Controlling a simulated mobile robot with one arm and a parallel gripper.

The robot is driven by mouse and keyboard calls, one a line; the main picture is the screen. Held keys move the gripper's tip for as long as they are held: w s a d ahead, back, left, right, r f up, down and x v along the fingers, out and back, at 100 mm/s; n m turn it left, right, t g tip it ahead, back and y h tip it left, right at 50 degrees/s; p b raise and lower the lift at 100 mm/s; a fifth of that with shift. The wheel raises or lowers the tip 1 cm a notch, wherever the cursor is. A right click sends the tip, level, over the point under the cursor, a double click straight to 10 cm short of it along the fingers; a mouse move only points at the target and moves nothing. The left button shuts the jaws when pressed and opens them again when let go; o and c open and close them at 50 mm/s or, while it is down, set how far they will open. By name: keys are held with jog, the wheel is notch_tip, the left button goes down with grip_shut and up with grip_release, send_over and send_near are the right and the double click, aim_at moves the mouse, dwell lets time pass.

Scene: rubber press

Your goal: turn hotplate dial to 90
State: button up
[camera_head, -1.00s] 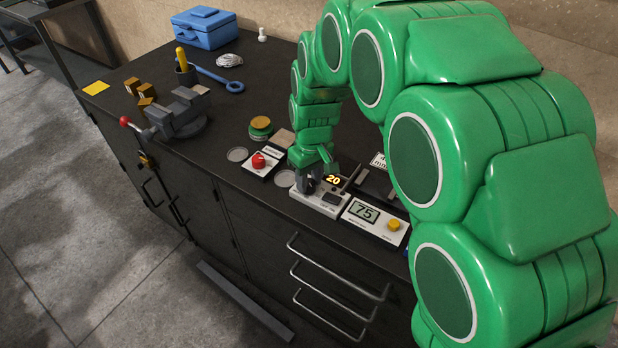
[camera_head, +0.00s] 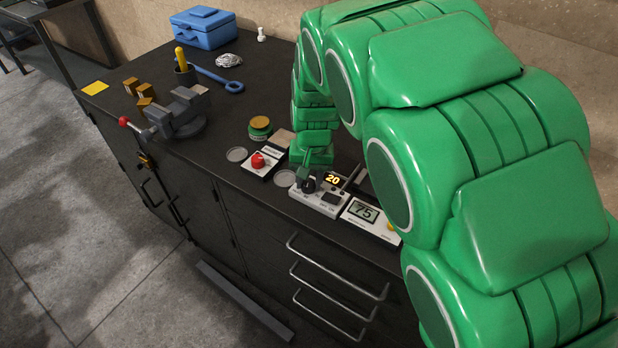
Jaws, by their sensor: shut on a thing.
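The hotplate's white control panel (camera_head: 324,203) sits near the front edge of the bench, and its lit display (camera_head: 332,180) reads 20. The dark hotplate dial (camera_head: 310,186) is at the panel's left end. My gripper (camera_head: 306,181) points down at the dial and is shut on it. The fingers are small and partly cover the dial, so its pointer cannot be read.
To the right, a white unit (camera_head: 372,221) reads 75, its yellow knob mostly behind my arm. To the left are a box with a red knob (camera_head: 258,161), shallow dishes (camera_head: 237,154), a jar (camera_head: 260,128) and a vise (camera_head: 180,114).

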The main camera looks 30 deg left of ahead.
aim_at(311, 182)
dwell(0.5)
jog(key=o, duration=1)
jog(key=shift+o, duration=0.2)
jog(key=shift+w+d+r, duration=0.1)
jog(key=shift+r, duration=1.85)
jog(key=shift+d+r, duration=0.1)
jog(key=shift+r, duration=1.85)
